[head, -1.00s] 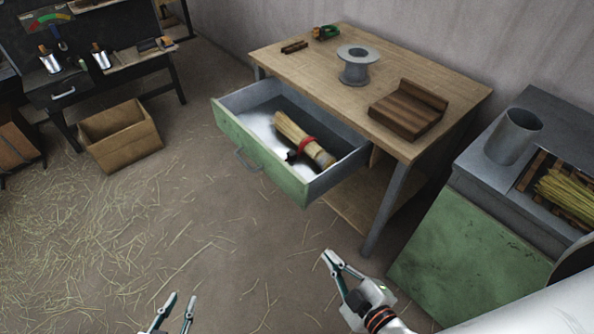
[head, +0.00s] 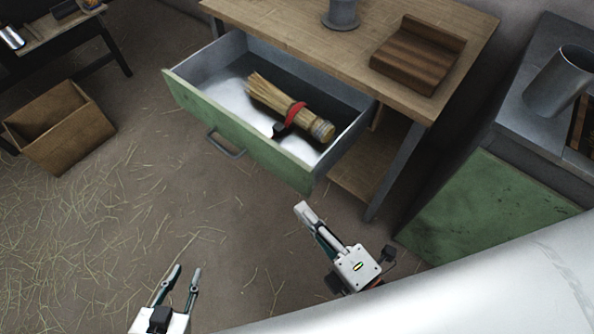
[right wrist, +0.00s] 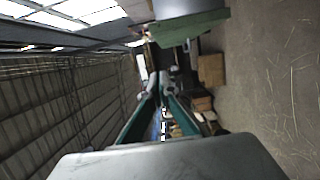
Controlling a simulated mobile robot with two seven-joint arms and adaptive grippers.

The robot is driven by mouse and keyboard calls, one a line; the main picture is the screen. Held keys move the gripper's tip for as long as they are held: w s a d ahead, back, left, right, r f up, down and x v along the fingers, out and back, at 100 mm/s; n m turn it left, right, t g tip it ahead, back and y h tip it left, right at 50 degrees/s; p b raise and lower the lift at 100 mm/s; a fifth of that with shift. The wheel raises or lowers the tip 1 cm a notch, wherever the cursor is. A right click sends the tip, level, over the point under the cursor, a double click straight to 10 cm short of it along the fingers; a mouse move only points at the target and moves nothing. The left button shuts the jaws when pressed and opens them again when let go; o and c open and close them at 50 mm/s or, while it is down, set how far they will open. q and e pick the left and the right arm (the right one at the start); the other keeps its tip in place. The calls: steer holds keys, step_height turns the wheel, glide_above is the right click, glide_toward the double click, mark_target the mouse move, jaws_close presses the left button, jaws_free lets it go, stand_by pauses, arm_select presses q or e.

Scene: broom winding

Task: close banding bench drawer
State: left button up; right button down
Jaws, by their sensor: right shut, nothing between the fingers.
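The banding bench drawer (head: 240,143) has a green front and grey metal sides and stands pulled out from the wooden-topped bench (head: 300,28). Its grey handle (head: 226,142) is on the green front. A bundle of broom straw (head: 277,100) with a red band lies inside the drawer. My right gripper (head: 303,210) is shut and empty, just in front of the drawer's right front corner, apart from it as far as I can tell. In the right wrist view its fingers (right wrist: 160,82) meet. My left gripper (head: 184,272) is open and empty, low in front of the drawer.
A green-fronted cabinet (head: 480,210) with a grey cylinder (head: 558,82) on top stands at the right. A wooden block (head: 418,58) and a grey spool (head: 341,14) sit on the bench. A cardboard box (head: 60,128) stands on the straw-strewn floor at left.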

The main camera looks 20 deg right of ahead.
mark_target(297, 176)
steer(key=shift+w+d, duration=0.15)
steer(key=shift+w, duration=2.15)
steer(key=shift+w+d, duration=0.15)
steer(key=shift+w, duration=2.15)
